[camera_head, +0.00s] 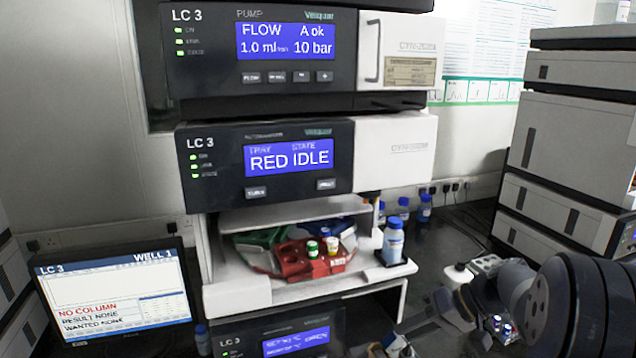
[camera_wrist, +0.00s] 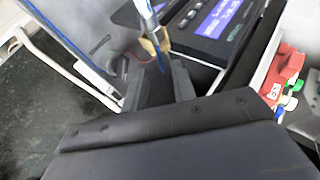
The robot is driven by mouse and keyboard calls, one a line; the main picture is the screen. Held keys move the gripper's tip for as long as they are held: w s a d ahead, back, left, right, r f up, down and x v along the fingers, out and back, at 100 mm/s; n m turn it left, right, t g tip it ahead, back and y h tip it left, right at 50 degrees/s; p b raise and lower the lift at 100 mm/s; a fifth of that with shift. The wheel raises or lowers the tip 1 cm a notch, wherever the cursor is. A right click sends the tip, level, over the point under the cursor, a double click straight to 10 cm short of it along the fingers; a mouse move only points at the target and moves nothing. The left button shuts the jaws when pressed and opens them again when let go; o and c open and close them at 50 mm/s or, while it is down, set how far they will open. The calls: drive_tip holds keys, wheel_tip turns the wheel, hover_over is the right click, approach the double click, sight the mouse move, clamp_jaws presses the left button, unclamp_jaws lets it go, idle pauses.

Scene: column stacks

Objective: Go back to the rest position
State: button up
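My arm enters the camera_head view from the lower right and reaches left, low in front of the LC 3 stack. Its end is cut off or hidden near the bottom edge, so my fingertips do not show clearly there. In the wrist view a broad dark plate of my gripper fills the lower part, and a dark finger part (camera_wrist: 165,85) sticks up beyond it. A thin metal rod with a tan fitting (camera_wrist: 157,42) stands just beyond that part. I cannot tell whether it is gripped or only behind.
The LC 3 stack has a pump (camera_head: 290,55), an autosampler (camera_head: 265,160) reading RED IDLE, and a lower unit (camera_head: 290,338) reading OPEN. A red tray (camera_head: 290,265) holds vials. A blue-capped bottle (camera_head: 393,243) stands beside it. A monitor (camera_head: 115,290) reads NO COLUMN. More instruments (camera_head: 570,140) stand right.

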sight(395, 337)
drive_tip(key=x, duration=0.3)
drive_tip(key=shift+a+f, duration=0.15)
drive_tip(key=shift+a, duration=0.1)
drive_tip(key=shift+a+r+h+p, duration=0.1)
drive_tip(key=shift+r+h+p, duration=0.2)
drive_tip(key=shift+p, duration=0.4)
drive_tip(key=shift+s+a+h+p, duration=0.1)
drive_tip(key=shift+a+h+p, duration=0.05)
drive_tip(key=shift+h+p, duration=0.15)
drive_tip(key=shift+h, duration=0.3)
drive_tip(key=shift+f, duration=0.2)
